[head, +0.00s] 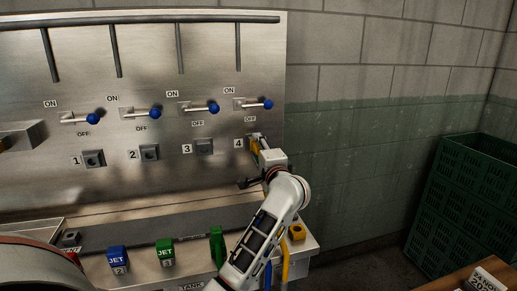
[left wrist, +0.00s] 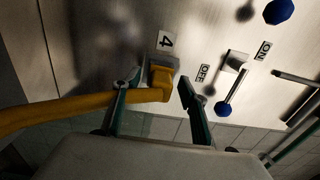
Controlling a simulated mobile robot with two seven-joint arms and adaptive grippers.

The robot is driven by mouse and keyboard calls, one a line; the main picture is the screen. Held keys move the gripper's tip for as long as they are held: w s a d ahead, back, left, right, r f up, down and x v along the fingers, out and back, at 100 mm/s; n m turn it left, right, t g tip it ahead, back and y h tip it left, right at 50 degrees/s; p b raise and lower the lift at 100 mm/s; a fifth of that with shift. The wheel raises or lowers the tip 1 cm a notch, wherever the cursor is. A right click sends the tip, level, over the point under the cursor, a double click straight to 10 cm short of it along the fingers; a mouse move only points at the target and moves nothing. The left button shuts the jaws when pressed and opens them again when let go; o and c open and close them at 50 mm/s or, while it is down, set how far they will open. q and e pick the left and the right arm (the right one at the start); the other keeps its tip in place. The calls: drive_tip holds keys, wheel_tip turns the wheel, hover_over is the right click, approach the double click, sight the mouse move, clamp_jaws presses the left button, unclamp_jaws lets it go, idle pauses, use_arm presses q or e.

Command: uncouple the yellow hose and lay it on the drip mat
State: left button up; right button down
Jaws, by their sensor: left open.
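The yellow hose (left wrist: 60,113) has its yellow end fitting (left wrist: 160,83) at the socket marked 4 on the steel panel. In the head view its end (head: 255,150) shows only partly behind my left gripper (head: 260,148). In the left wrist view my left gripper (left wrist: 156,92) is open, with one finger on each side of the fitting. The left finger overlaps the hose in the picture; I cannot tell whether it touches. A gap shows on the right finger's side. A lower yellow length (head: 285,258) hangs at the ledge. I cannot make out the drip mat. My right gripper is not in view.
Sockets 1 (head: 93,159), 2 (head: 149,152) and 3 (head: 204,146) are empty. Blue-knobbed levers (head: 213,108) sit above. Blue (head: 118,260) and green (head: 165,252) JET pieces stand on the ledge. Green crates (head: 455,200) stand right.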

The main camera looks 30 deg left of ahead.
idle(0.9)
use_arm(q)
drive_tip(key=shift+b, duration=0.55)
clamp_jaws()
drive_tip(key=shift+d+f, duration=0.1)
drive_tip(key=shift+d, duration=0.05)
drive_tip(key=shift+s+d, duration=0.25)
drive_tip(key=shift+s, duration=0.1)
drive_tip(key=shift+b+v, duration=0.65)
drive_tip(key=shift+v, duration=1.85)
